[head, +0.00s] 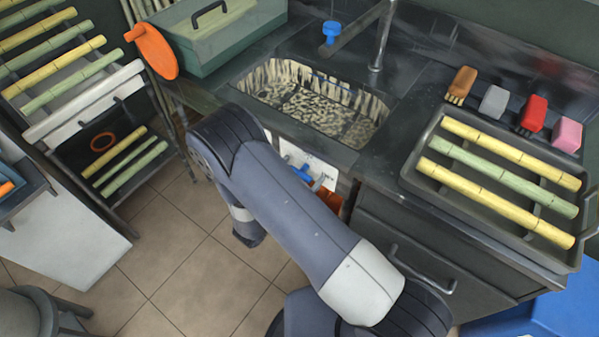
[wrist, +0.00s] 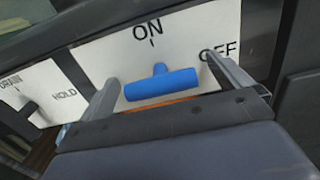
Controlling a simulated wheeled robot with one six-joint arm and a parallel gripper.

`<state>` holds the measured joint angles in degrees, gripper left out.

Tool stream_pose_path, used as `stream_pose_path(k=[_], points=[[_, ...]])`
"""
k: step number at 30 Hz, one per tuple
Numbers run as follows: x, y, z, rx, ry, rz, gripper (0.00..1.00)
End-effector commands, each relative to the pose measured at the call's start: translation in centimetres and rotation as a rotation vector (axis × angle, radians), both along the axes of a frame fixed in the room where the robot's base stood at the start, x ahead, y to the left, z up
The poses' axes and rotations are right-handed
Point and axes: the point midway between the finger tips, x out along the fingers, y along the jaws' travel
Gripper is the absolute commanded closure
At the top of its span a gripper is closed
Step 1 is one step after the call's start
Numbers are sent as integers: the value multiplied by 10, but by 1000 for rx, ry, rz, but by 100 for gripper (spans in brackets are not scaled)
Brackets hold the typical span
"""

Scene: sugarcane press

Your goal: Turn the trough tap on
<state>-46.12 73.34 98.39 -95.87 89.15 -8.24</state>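The trough (head: 313,100) is set into the dark counter, with a grey spout (head: 380,40) and a blue knob (head: 331,30) behind it. On its front, a blue T-shaped handle (wrist: 160,84) sits on a white plate (wrist: 105,62) marked ON at the top and OFF at the right. The handle's bar lies nearly level below the ON mark. The handle also shows in the head view (head: 302,173). My gripper (wrist: 164,82) is open, one finger on each side of the bar, with gaps visible. My arm hides much of the gripper in the head view.
A second plate (wrist: 38,95) marked DRAIN and HOLD is left of the handle. A tray (head: 412,172) of cane pieces, several brushes and sponges (head: 494,102), and a green toolbox (head: 222,35) stand on the counter. A drawer handle (head: 420,270) juts out at right.

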Motion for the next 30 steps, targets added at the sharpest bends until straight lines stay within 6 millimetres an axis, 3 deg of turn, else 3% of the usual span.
stream_pose_path(k=[13, 23, 30], points=[[0, 0, 0, 0, 0, 0, 39], [0, 0, -2, 41, -32, 0, 39], [0, 0, -5, 162, -127, 0, 39]])
